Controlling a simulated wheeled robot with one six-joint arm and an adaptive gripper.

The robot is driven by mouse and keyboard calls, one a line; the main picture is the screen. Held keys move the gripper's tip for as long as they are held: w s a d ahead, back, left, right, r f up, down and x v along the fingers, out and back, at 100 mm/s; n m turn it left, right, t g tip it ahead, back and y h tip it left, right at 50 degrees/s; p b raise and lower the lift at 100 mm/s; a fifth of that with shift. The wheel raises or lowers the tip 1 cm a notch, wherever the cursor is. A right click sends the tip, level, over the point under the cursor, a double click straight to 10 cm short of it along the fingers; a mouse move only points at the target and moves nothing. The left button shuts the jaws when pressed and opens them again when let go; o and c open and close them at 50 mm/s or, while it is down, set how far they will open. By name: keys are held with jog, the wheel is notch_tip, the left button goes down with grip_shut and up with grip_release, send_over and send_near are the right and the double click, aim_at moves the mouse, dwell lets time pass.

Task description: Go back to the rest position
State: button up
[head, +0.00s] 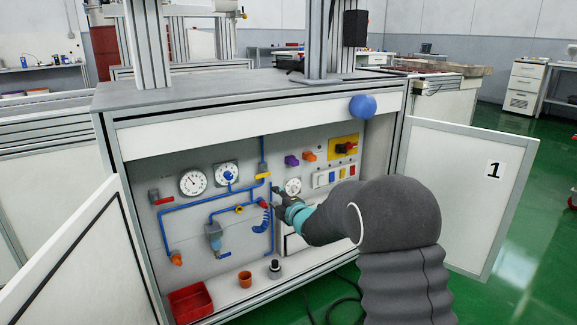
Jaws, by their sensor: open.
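My gripper (277,194) is small and dark in the head view, at the end of my grey-sleeved arm. It is in front of the panel (220,270) inside the open cabinet, close to a red-handled valve (263,203) and a coiled blue hose (261,222). The jaws are open and I see nothing held in them. I cannot tell whether they touch the valve or the pipe. My arm hides part of the panel's lower right.
The open cabinet doors stand left (85,250) and right (465,190). A red bin (190,303), an orange pot (244,280) and a small dark knob-like item (274,268) are on the ledge. Green floor (530,240) is clear at right.

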jog(key=s+d+f+m+g+h, duration=0.2)
jog(key=d+f+m, duration=0.1)
jog(key=f, duration=0.2)
jog(key=s+d+f+m+g+h, duration=0.1)
jog(key=s+d+f+m+h, duration=0.15)
jog(key=f+m, duration=0.2)
jog(key=s+d+m+g+h+p, duration=0.25)
jog(key=s+d+m+g, duration=0.2)
jog(key=s+d, duration=0.45)
jog(key=s+d+r+m+g+h+p, duration=0.1)
jog(key=s+d+r+m, duration=0.3)
jog(key=s, duration=0.6)
jog(key=s+r+m+g+p, duration=0.2)
jog(key=s+r, duration=0.3)
jog(key=s, duration=0.4)
jog(key=s+d+r+m+g+h+p, duration=0.1)
jog(key=s+d+r+m, duration=0.3)
jog(key=s, duration=0.6)
jog(key=s+r+t+p, duration=0.2)
jog(key=s+r+p, duration=0.2)
jog(key=s+r, duration=0.3)
notch_tip(320, 180, up, 4)
jog(key=shift+s+f+m+t, duration=0.1)
jog(key=shift+s+m+t, duration=0.05)
jog(key=shift+m+t, duration=0.2)
